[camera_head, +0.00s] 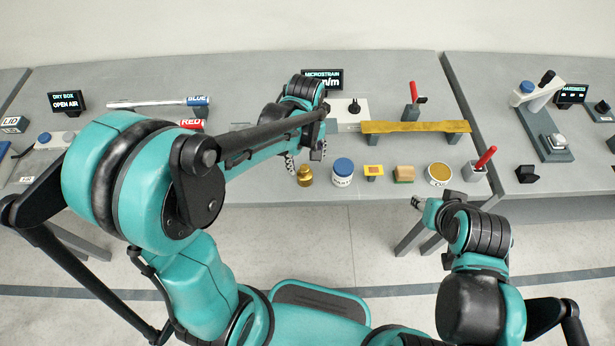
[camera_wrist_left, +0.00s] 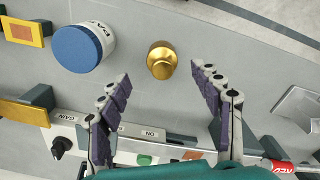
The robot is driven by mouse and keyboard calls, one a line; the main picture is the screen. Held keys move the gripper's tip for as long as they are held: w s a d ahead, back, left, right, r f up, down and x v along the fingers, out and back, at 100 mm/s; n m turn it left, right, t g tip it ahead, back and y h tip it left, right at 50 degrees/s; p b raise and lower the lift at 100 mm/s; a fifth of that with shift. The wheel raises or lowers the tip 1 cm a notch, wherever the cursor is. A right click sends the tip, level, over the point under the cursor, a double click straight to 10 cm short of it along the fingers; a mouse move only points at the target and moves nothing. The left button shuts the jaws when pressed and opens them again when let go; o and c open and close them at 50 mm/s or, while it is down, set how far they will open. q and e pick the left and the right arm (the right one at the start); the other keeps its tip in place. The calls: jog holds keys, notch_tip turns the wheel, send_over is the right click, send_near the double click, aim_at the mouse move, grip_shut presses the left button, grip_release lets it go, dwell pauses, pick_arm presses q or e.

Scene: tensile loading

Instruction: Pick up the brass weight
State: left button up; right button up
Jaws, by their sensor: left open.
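The brass weight (camera_head: 305,176) stands upright on the grey bench near its front edge, left of a blue-lidded jar (camera_head: 343,171). It also shows from above in the left wrist view (camera_wrist_left: 161,60), beyond the fingertips and roughly between their lines. My left gripper (camera_head: 305,158) is open and empty, with its fingers just behind and above the weight. Its two padded fingers spread apart in the left wrist view (camera_wrist_left: 160,82). My right arm is at the lower right of the head view, its end (camera_head: 428,207) in front of the bench; its fingers are not clear.
Right of the jar stand a small yellow-topped block (camera_head: 373,171), a wood-coloured block (camera_head: 404,174) and a round tub (camera_head: 438,173). A long brass bar (camera_head: 415,127) lies behind them. A red-handled tool (camera_head: 485,158) stands in a holder at the right. Bench left of the weight is clear.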

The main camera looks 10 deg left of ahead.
aim_at(305, 174)
pick_arm(q)
notch_tip(305, 174, down, 2)
jog(key=shift+a+f+b, duration=0.15)
jog(key=shift+b, duration=0.2)
notch_tip(305, 174, down, 5)
jog(key=shift+f+b, duration=0.1)
jog(key=shift+b, duration=1.05)
jog(key=shift+c, duration=0.9)
grip_shut()
